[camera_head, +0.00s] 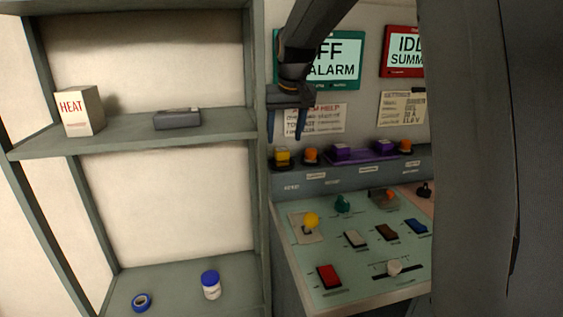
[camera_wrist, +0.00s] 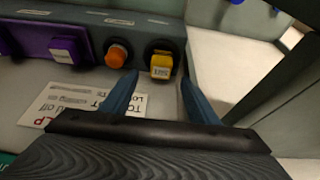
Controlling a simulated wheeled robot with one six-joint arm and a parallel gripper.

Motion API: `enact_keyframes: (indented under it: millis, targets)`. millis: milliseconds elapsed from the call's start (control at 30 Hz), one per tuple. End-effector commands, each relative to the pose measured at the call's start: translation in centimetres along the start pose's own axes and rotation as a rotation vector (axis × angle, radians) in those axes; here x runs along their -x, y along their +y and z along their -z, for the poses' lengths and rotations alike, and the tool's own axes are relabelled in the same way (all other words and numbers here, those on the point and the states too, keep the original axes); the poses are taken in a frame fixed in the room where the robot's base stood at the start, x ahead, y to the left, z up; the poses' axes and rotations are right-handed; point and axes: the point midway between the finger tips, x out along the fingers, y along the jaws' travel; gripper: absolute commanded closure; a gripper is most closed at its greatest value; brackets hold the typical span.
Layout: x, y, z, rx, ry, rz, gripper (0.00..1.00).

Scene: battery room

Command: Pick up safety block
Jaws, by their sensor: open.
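A small yellow block (camera_head: 282,153) with a pale label sits in a dark holder at the left end of the console's upper ledge. It is likely the safety block, but its label is too small to read surely. My gripper (camera_head: 286,137) points down just above it, open and empty. In the wrist view the yellow block (camera_wrist: 161,66) shows between and beyond the two blue fingertips (camera_wrist: 160,77). The fingers do not appear to touch it.
An orange knob (camera_head: 311,154) stands right beside the yellow block, with purple blocks (camera_head: 341,152) further right. A grey shelf (camera_head: 215,130) stands at left.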

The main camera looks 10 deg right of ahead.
Motion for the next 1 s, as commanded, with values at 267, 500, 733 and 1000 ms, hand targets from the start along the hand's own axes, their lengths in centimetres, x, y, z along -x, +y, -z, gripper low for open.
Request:
enact_keyframes:
  millis: [267,500,733,1000]
  targets:
    - [-2.4,0.1,0.3,-0.002,0.001,-0.001,0.45]
    - [-5.4,-0.1,0.1,-0.002,-0.002,-0.001,0.45]
    - [-7.5,-0.1,0.2,-0.002,0.003,-0.001,0.45]
    - [-7.6,-0.1,0.2,-0.002,0.003,-0.001,0.54]
